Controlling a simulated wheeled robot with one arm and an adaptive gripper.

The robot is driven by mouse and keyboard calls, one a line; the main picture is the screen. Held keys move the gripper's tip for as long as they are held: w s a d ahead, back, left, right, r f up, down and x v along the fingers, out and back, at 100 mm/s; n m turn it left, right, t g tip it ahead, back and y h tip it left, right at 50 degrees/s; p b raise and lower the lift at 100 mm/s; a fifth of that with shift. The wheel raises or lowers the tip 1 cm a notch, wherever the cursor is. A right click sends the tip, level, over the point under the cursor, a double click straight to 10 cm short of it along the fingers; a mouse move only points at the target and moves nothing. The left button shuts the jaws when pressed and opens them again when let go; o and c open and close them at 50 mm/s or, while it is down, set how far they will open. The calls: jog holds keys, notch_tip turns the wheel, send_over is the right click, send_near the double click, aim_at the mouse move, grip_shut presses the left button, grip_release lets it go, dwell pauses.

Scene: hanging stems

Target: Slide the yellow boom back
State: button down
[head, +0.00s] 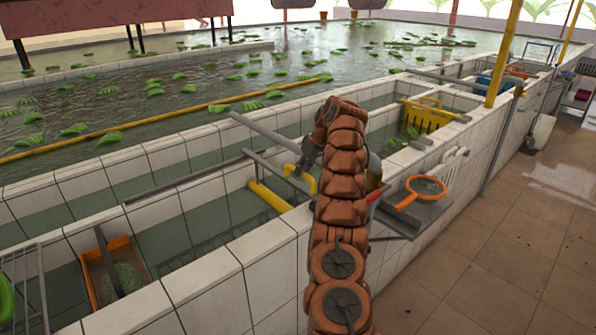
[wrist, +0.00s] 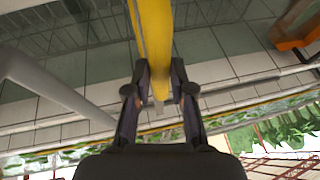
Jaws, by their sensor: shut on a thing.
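The yellow boom (head: 270,196) lies low across a tiled water channel, with a bent yellow end piece (head: 313,181) rising by the channel's near wall. My gripper (head: 303,168) is at this raised end, left of my brown arm, which hides part of the area. In the wrist view the yellow boom (wrist: 153,45) runs from the top edge down between the fingers. My gripper (wrist: 160,88) is shut on it, one finger on each side. The far end of the boom is cut off in the wrist view.
A grey pipe (head: 265,133) slants close behind my gripper. An orange tray (head: 120,282) sits in the channel at left. A yellow basket (head: 428,114) and an orange-rimmed net (head: 419,191) stand at right. A long yellow pole (head: 170,118) floats in the pool among green bunches.

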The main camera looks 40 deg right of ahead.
jog(key=shift+w+d+r, duration=0.1)
jog(key=shift+w+d, duration=0.1)
jog(key=c, duration=1.3)
grip_release()
jog(key=shift+d, duration=0.1)
jog(key=shift+o, duration=1.4)
jog(key=shift+s+d, duration=0.1)
jog(key=shift+s, duration=0.05)
